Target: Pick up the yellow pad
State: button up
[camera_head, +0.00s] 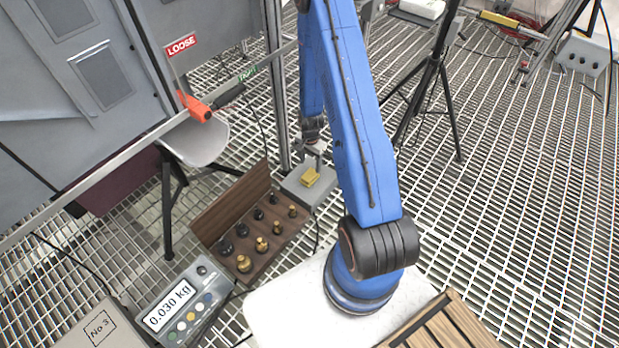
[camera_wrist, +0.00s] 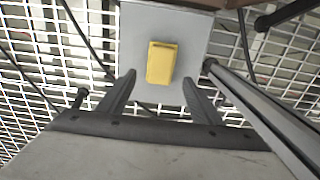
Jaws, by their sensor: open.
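The yellow pad (camera_head: 310,177) is a small block lying on top of a grey box (camera_head: 322,192) beside the wooden weight case. In the wrist view the yellow pad (camera_wrist: 161,63) sits on the flat grey box top (camera_wrist: 136,42), ahead of my fingertips and between their lines. My gripper (camera_wrist: 159,84) is open, with a dark finger on each side and nothing between them. In the head view my gripper (camera_head: 316,150) is small and partly hidden by my blue arm, above and just behind the pad.
An open wooden case (camera_head: 262,245) with several brass and dark weights stands left of the box. A scale display (camera_head: 182,305) reads 0.030 kg. A metal post (camera_head: 276,85) and a black tripod (camera_head: 432,80) stand close by. Cables cross the grating floor.

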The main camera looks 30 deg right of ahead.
aim_at(309, 174)
jog(key=shift+a+f, duration=0.15)
jog(key=shift+f, duration=3.6)
jog(key=c, duration=1.1)
